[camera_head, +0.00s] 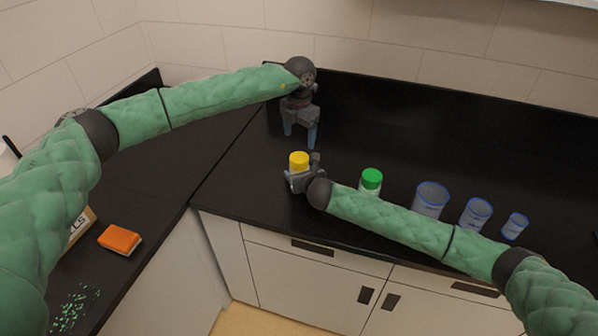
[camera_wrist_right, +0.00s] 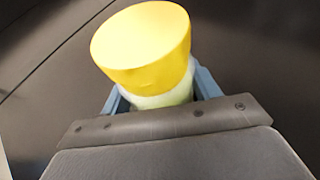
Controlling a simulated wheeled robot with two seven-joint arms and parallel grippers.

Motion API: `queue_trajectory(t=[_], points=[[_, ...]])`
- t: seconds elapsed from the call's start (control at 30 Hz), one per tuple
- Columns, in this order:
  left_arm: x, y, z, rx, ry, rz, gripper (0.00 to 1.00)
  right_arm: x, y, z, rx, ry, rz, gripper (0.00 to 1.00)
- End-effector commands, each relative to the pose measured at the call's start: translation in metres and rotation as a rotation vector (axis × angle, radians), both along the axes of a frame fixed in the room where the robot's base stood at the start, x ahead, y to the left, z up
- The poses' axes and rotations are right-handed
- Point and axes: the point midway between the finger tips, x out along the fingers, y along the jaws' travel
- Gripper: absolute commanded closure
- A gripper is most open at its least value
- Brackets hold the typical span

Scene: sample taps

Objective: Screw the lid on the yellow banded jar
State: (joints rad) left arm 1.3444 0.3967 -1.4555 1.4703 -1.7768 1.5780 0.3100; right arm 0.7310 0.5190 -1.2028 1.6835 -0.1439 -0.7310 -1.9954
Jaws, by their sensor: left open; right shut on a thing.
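A jar (camera_wrist_right: 165,98) with a pale body has a yellow lid (camera_wrist_right: 142,45) on top; the lid also shows in the head view (camera_head: 299,158). Whether the lid is fully tight, I cannot tell. My right gripper (camera_head: 301,174) is shut on the jar's body below the lid and holds it at the black counter. In the right wrist view its blue fingers (camera_wrist_right: 158,97) stand on both sides of the jar, which hides parts of them. My left gripper (camera_head: 300,136) is open and empty, pointing down, behind the jar in the head view and apart from it.
A jar with a green lid (camera_head: 372,176) stands right of the held jar. Several blue-rimmed clear beakers (camera_head: 431,198) stand farther right, beyond my right forearm. The black counter (camera_head: 420,120) behind is clear.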

Motion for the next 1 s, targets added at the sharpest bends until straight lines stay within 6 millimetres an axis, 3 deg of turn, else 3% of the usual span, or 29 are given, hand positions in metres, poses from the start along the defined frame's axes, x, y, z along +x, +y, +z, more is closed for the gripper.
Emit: queue_trajectory(t=[0.63,1.0], points=[[0.000,0.000,-0.005,0.000,0.000,0.045,0.23,0.000,0.000,0.000,0.000,-0.001,0.000,1.00],[0.000,0.000,-0.047,-0.001,0.002,0.045,0.23,0.000,0.000,0.000,0.000,-0.001,0.000,1.00]])
